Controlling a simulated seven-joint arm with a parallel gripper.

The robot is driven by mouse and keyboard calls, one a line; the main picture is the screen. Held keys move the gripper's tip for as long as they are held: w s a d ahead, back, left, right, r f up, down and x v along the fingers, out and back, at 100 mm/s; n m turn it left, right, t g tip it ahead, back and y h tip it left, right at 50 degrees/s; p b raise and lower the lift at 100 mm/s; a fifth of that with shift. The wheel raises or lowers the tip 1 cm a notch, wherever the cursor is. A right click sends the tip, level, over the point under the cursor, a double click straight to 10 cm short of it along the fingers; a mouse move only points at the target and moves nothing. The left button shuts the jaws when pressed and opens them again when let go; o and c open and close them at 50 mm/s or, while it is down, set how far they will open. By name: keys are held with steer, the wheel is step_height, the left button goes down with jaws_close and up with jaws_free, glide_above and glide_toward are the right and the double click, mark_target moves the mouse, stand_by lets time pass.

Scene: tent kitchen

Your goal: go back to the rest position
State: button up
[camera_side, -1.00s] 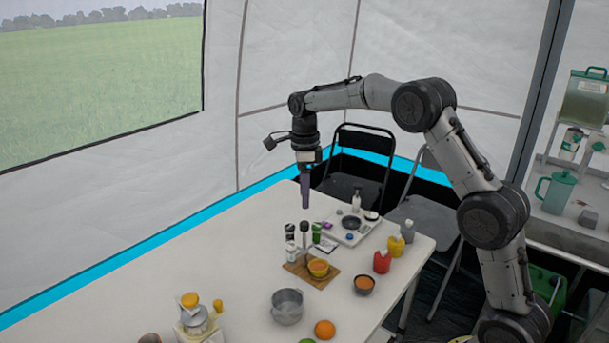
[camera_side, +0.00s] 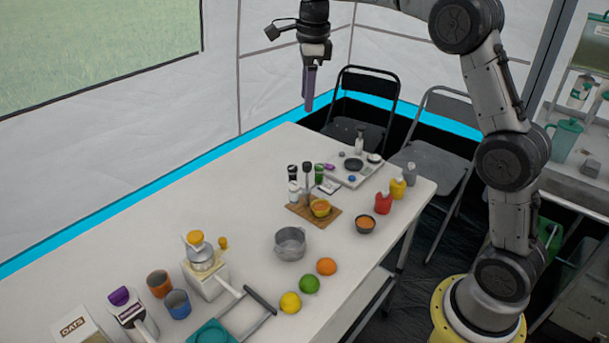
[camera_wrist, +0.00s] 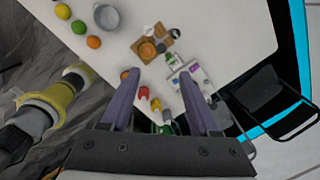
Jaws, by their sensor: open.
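My gripper (camera_side: 310,104) is high above the far part of the white table (camera_side: 225,205) in the side view, pointing down with nothing in it. In the wrist view its two purple-grey fingers (camera_wrist: 163,95) are spread apart, with the far table edge and several small items far below between and around them. The gripper touches nothing.
On the table stand a metal pot (camera_side: 290,245), a wooden board (camera_side: 300,209) with a bowl and bottles, a red bottle (camera_side: 383,203), a yellow bottle (camera_side: 397,187) and a white tray (camera_side: 349,177). The air around the gripper is clear.

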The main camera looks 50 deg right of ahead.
steer(key=s+a+r+n+t, duration=0.1)
steer(key=s+a+r+n, duration=0.15)
steer(key=s, duration=0.45)
steer(key=s+a+r+n+t, duration=0.1)
steer(key=s+a+r+n, duration=0.15)
steer(key=s, duration=0.35)
steer(key=s+a+r+n+t, duration=0.1)
steer(key=s+a+r+n, duration=0.15)
steer(key=s, duration=0.45)
steer(key=s+f+n+t, duration=0.1)
steer(key=s+f+n, duration=1.1)
steer(key=n, duration=0.7)
steer(key=shift+a, duration=0.3)
